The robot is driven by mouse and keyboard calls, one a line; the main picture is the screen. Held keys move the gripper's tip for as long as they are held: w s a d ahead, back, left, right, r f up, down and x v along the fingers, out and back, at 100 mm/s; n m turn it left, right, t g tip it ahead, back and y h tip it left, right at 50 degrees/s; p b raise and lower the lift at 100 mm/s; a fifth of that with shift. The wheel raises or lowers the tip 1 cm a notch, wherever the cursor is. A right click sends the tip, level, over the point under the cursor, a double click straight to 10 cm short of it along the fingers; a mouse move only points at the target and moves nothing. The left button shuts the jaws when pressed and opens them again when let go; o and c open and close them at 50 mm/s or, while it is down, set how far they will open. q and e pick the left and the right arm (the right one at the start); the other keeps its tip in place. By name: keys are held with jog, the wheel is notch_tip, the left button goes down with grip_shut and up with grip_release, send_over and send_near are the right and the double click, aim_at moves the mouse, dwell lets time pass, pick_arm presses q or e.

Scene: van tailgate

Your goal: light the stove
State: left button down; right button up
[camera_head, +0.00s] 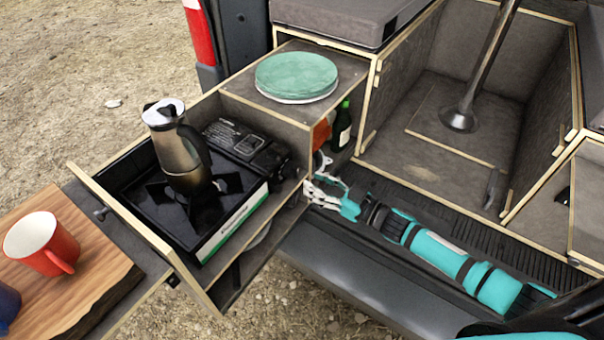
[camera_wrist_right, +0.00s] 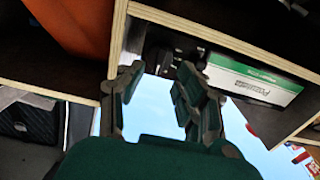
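The black camping stove (camera_head: 165,213) sits in a pulled-out wooden drawer (camera_head: 150,235), with a green-and-white label strip along its side. A metal moka pot (camera_head: 180,150) with a black handle stands upright on its burner. No flame is visible. My right gripper (camera_head: 316,180) is just right of the stove's end of the drawer, by the cabinet corner. In the right wrist view its fingers (camera_wrist_right: 160,98) are apart with nothing between them. The stove's labelled side (camera_wrist_right: 255,80) and a dark part, possibly its knob (camera_wrist_right: 165,58), show beyond the fingertips, not touched. My left gripper is out of view.
Wooden panel edges (camera_wrist_right: 210,32) lie close around the right gripper. A teal plate stack (camera_head: 296,75) tops the cabinet; a green bottle (camera_head: 341,127) stands inside. A red mug (camera_head: 38,242) rests on a wooden board (camera_head: 85,285) at left. A metal post (camera_head: 485,70) rises at right.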

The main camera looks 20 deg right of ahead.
aim_at(298, 174)
jog(key=x, duration=0.5)
grip_shut()
